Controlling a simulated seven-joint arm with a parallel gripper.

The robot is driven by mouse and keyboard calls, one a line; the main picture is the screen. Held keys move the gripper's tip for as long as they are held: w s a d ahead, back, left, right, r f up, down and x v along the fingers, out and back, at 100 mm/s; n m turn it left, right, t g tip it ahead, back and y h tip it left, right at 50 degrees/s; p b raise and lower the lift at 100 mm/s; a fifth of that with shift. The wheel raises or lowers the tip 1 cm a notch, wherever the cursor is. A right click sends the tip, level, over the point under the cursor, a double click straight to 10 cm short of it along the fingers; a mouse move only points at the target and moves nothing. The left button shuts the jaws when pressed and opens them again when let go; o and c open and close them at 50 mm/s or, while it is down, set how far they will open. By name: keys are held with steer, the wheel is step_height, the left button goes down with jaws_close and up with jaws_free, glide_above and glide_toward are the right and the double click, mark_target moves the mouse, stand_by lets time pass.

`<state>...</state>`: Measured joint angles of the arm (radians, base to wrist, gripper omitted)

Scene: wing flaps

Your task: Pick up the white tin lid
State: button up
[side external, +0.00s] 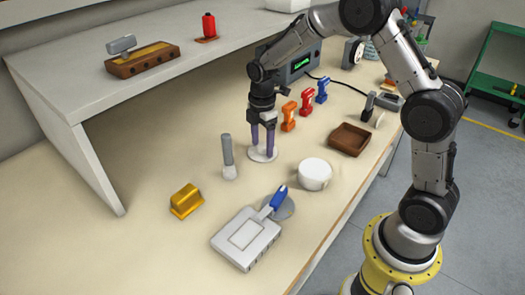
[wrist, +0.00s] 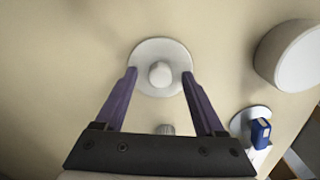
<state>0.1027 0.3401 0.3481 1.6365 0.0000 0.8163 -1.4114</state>
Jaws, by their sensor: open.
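The white tin lid (side external: 257,158) is a flat round disc lying on the workbench under my gripper (side external: 262,149). In the wrist view the white tin lid (wrist: 160,88) shows a round knob at its centre. My gripper (wrist: 160,72) is open, with one purple finger on each side of the knob. The fingertips overlap the lid's left and right edges in the picture; I cannot tell whether they touch it. Nothing is held.
A white round tin (side external: 314,174) stands to the right of the lid. A grey-handled tool (side external: 228,158) stands close on the left. Orange, red and blue pieces (side external: 306,102) stand behind.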

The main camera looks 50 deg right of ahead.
steer(key=shift+c, duration=0.2)
jaws_close()
steer(key=shift+r, duration=0.1)
